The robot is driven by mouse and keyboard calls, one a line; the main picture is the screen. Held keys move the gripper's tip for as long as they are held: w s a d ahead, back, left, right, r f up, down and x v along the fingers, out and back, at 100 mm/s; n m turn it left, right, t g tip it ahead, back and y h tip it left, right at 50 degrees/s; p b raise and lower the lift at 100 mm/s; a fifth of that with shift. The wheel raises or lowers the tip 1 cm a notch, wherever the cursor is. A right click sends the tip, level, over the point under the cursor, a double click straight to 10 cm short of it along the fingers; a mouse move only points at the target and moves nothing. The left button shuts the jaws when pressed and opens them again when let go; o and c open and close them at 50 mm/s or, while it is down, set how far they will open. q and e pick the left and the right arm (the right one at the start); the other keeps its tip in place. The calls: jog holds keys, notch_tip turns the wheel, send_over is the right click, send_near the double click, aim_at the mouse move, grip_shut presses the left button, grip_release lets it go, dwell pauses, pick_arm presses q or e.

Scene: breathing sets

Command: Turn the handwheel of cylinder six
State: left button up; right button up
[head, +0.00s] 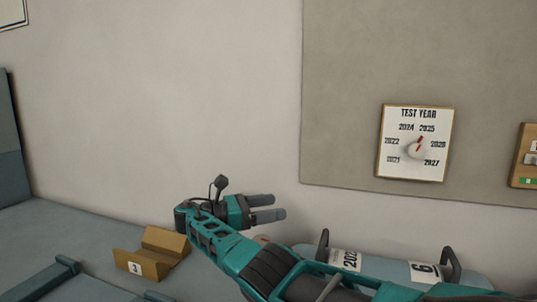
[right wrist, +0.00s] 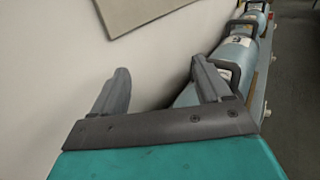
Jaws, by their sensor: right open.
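Cylinder six (head: 480,272) is a pale blue cylinder lying on its side at the lower right of the head view, with a "6" label (head: 424,272) and dark handles. My right forearm covers much of it. A small tan rounded part (head: 262,239) shows beside my wrist; I cannot tell whether it is the handwheel. My right gripper (head: 275,207) is open and empty, in front of the wall, above and left of the cylinder. In the right wrist view my gripper (right wrist: 160,66) has its fingers apart, with a blue cylinder (right wrist: 233,52) beyond the right finger. My left gripper is out of view.
A folded tan stand marked 3 (head: 147,267) sits on the blue-grey surface at the left. A test year dial (head: 416,143) hangs on the grey board (head: 350,90). More blue cylinders (right wrist: 252,20) lie in a row along the wall in the right wrist view.

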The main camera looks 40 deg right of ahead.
notch_tip(320, 180, up, 11)
jog(key=shift+r, duration=0.15)
dwell(0.4)
